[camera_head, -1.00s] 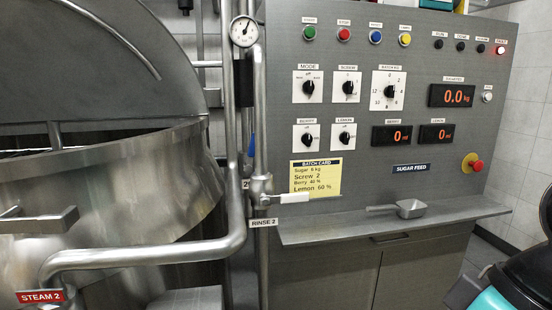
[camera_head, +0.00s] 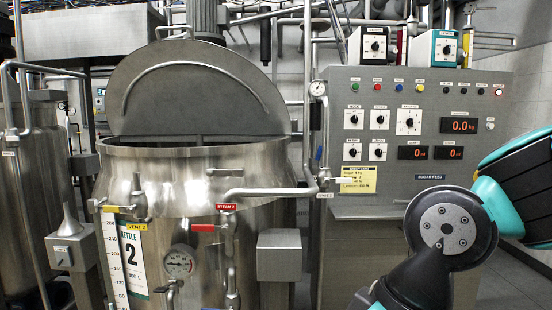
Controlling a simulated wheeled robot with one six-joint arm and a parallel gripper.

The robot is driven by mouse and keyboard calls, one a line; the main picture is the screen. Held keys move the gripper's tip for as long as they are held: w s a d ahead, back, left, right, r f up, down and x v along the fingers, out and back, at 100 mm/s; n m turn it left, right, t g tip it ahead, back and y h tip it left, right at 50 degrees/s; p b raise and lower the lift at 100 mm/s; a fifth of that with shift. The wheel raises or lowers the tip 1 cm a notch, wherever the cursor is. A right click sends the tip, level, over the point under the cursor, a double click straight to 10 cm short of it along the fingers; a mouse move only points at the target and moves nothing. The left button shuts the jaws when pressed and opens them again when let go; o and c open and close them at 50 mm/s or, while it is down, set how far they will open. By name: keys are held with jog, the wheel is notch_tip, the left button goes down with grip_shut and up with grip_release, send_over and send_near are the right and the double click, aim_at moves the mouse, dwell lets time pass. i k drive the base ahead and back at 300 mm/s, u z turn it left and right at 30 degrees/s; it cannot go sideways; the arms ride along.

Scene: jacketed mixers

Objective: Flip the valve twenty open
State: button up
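No label reading twenty is legible in the head view. On the steel kettle marked 2 (camera_head: 178,181), a red valve handle (camera_head: 204,229) lies roughly level below the STEAM 2 label (camera_head: 226,207). A yellow handle (camera_head: 111,209) is beside the VENT 2 label (camera_head: 134,227). A pale handle, small and hard to make out, is near the RINSE 2 label (camera_head: 323,195) by the control panel. I cannot tell which of these is valve twenty. My gripper is out of view; only links of my arm show at the lower right.
The control panel (camera_head: 470,110) with knobs and red displays stands right of the kettle. A grey box (camera_head: 279,255) stands in front of the kettle's right side. A dial gauge (camera_head: 179,264) sits on the kettle front. Another tank (camera_head: 38,170) is at left.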

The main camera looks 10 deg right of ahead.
aim_at(319, 153)
jog(key=z, duration=0.9)
jog(key=i, duration=1.55)
jog(key=u, duration=0.6)
